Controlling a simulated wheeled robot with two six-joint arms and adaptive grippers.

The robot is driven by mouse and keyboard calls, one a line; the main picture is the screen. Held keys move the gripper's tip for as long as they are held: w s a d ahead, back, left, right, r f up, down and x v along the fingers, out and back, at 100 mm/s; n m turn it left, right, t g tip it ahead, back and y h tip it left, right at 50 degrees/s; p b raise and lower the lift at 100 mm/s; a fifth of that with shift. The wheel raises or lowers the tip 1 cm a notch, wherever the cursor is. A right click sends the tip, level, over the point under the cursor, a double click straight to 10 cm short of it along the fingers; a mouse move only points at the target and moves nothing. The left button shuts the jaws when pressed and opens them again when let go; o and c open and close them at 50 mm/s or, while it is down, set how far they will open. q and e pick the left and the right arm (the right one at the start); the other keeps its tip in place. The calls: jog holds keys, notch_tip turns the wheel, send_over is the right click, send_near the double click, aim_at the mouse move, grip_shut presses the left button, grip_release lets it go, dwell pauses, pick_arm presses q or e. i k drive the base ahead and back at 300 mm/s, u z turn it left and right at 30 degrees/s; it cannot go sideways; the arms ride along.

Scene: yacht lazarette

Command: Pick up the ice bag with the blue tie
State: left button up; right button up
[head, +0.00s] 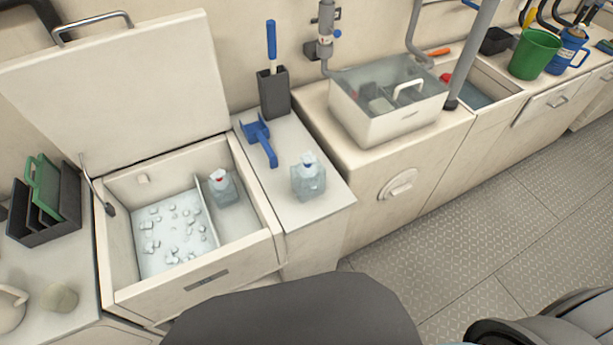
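One clear ice bag (308,182) stands upright on the light counter beside the open ice box. A second clear ice bag (222,188) sits in the narrow right compartment of the ice box (189,286), behind a thin divider. Its top also seems to show small blue and red marks, too small to tell the tie colour surely. Neither of my grippers is in view.
Loose ice cubes (172,232) lie in the box's left compartment under a raised lid (120,90). A blue scoop (259,140) and a dark holder (273,92) stand behind the counter bag. The floor (480,250) at right is clear.

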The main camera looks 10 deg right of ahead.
aim_at(308, 178)
jog(key=u, duration=2.2)
jog(key=k, duration=1.75)
jog(key=z, duration=2.35)
jog(key=i, duration=0.55)
